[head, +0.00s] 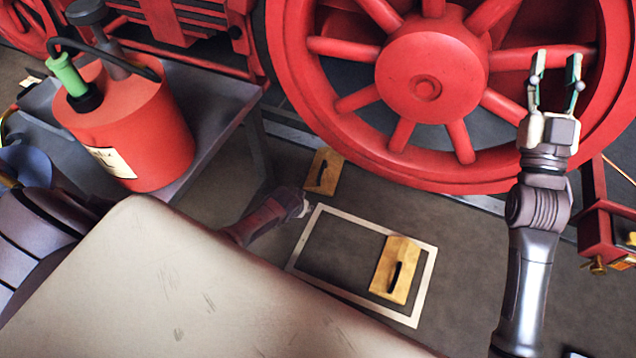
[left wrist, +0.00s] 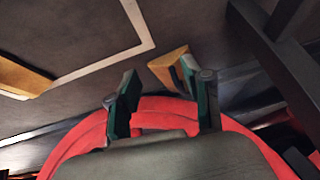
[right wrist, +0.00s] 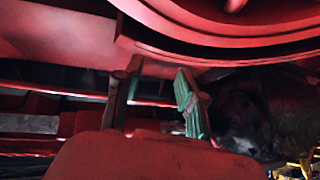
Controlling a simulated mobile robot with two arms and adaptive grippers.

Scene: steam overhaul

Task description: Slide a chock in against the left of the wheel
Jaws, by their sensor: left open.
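The big red spoked wheel (head: 425,85) fills the upper right of the head view. One yellow wooden chock with a dark slot (head: 323,172) stands on the floor by the wheel's lower left; whether it touches the rim cannot be told. A second chock (head: 397,270) lies within a white floor outline. My left gripper (left wrist: 168,78) is open, with the first chock (left wrist: 167,66) showing between and beyond its fingertips, partly behind one finger. In the head view the left fingers are not clearly visible. My right gripper (head: 556,83) is open and empty before the wheel's right side.
A red can with a green-tipped spout (head: 130,125) stands on a grey bench (head: 215,110) at left. The white floor outline (head: 425,300) lies in front of the wheel. Red metalwork with a brass fitting (head: 605,235) is at right.

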